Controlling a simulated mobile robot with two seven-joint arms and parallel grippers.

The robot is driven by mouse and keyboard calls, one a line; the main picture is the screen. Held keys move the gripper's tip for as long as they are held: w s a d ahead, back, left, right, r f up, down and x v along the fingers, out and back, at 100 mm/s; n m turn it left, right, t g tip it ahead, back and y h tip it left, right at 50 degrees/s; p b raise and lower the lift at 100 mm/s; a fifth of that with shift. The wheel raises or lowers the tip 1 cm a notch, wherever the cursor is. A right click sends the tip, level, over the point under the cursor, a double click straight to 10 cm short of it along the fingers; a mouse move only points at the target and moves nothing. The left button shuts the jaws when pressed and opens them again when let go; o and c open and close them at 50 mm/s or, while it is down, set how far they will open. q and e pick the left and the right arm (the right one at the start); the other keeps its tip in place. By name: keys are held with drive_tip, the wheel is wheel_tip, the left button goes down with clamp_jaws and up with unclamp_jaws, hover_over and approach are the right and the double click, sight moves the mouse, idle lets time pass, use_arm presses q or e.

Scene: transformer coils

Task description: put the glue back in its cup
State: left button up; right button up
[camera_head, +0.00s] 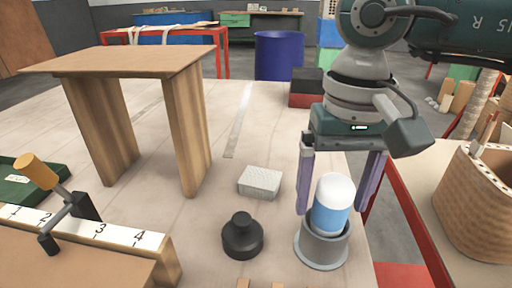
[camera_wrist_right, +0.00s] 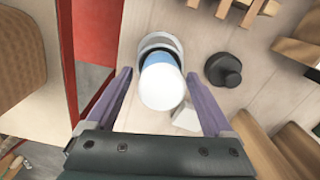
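The glue, a bottle with a blue body and a rounded white top (camera_head: 331,205), stands in a grey cup (camera_head: 322,252) at the front right of the table. Its lower end is hidden inside the cup, and it looks close to upright. My right gripper (camera_head: 332,210) is above the cup, pointing down, with its purple fingers apart on either side of the bottle. In the right wrist view the glue (camera_wrist_right: 161,84) shows between the open fingers (camera_wrist_right: 158,76), with a gap on each side, and the cup's rim (camera_wrist_right: 160,38) is beyond it. My left gripper is not in view.
A black round-knobbed piece (camera_head: 242,236) stands left of the cup. A light grey block (camera_head: 260,182) lies behind it. A wooden stand (camera_head: 186,130) is further left, and a numbered strip (camera_head: 100,228) is front left. The table's right edge is close to the cup.

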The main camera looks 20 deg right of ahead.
drive_tip(key=shift+o, duration=0.2)
drive_tip(key=shift+r, duration=0.15)
wheel_tip(320, 180, up, 10)
drive_tip(key=shift+f, duration=0.15)
idle(1.0)
